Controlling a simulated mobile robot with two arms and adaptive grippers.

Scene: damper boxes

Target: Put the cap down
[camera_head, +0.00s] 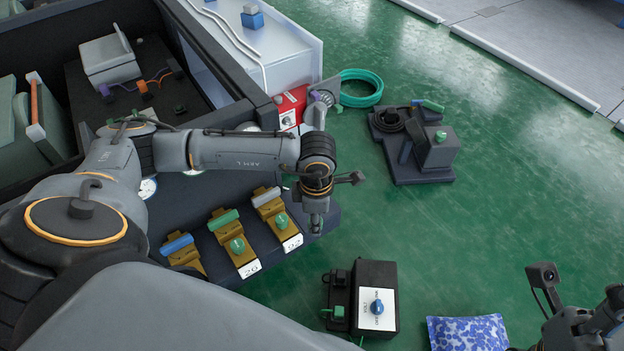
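No cap can be told for certain in this view. My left gripper (316,222) points down just past the right end of a dark ledge that carries several brass-coloured damper units. Its fingers look close together. Whether a small cap is between them cannot be made out. The nearest damper unit (280,214), labelled 02, has a pale handle and a green knob (281,220). To its left, the unit labelled 20 (240,255) has a green handle and a green knob. My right gripper (590,335) is partly in view at the lower right corner; its fingertips are cut off.
A black box with a blue knob (377,307) and a blue patterned cushion (468,332) lie at the bottom. A dark machine block (435,150), a green hose coil (361,88) and a red box (290,106) are farther back. Green floor (520,200) on the right is clear.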

